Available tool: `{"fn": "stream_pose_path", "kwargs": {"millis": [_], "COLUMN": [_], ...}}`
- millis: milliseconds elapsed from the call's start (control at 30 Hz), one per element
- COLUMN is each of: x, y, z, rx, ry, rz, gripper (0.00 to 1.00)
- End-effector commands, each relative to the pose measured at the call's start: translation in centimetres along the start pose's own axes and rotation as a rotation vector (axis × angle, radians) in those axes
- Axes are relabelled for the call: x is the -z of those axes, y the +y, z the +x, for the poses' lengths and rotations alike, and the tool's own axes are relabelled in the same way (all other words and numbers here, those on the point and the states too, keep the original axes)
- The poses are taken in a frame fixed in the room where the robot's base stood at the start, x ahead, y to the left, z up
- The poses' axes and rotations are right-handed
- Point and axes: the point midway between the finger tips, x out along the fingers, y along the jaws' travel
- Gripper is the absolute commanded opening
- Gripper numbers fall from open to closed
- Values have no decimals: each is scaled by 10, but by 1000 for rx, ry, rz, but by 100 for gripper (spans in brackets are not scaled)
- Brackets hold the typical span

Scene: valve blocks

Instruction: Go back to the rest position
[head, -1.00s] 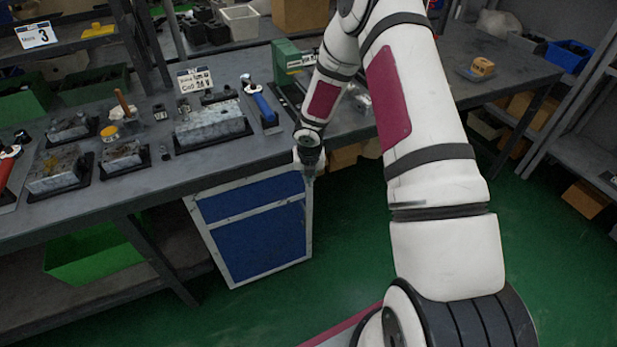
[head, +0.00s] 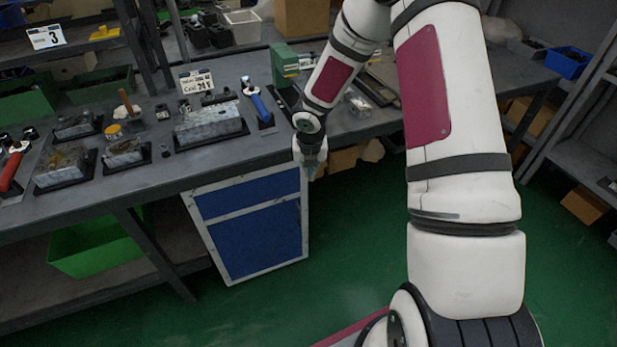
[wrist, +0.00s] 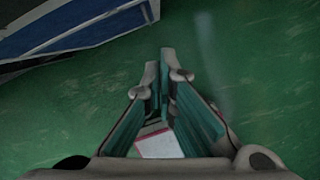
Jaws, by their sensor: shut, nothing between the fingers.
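My gripper (head: 312,170) hangs pointing down in the head view, just in front of the workbench's edge and beside the blue drawer cabinet. It is over the green floor and carries nothing. In the wrist view my gripper (wrist: 164,65) shows its two fingers with the tips together and nothing held between them. A white and red patch shows beyond the fingers, low in that view; it looks like part of my own base.
The workbench (head: 150,180) holds several metal valve blocks (head: 210,125) on black pads and a blue-handled tool (head: 257,103). The blue cabinet (head: 250,235) stands under its front edge. A shelf (head: 580,150) stands at the right. Green floor in front is clear.

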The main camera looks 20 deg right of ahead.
Motion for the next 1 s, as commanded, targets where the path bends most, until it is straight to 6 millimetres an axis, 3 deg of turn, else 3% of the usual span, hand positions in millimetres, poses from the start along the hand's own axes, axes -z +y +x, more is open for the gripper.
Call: {"fn": "stream_pose_path", "kwargs": {"millis": [100,367,467,567,733,1000], "x": [-1,0,-3,-6,-2,31], "y": [-2,-2,-4,-10,-25,-44], "z": [-13,-19,-32,-62,-135,-244], "rx": [0,2,18,50,110,119], "ry": [-1,-1,-13,-39,-108,-213], "rz": [1,4,51,169,493,1059], "gripper": [0,0,0,0,0,0]}}
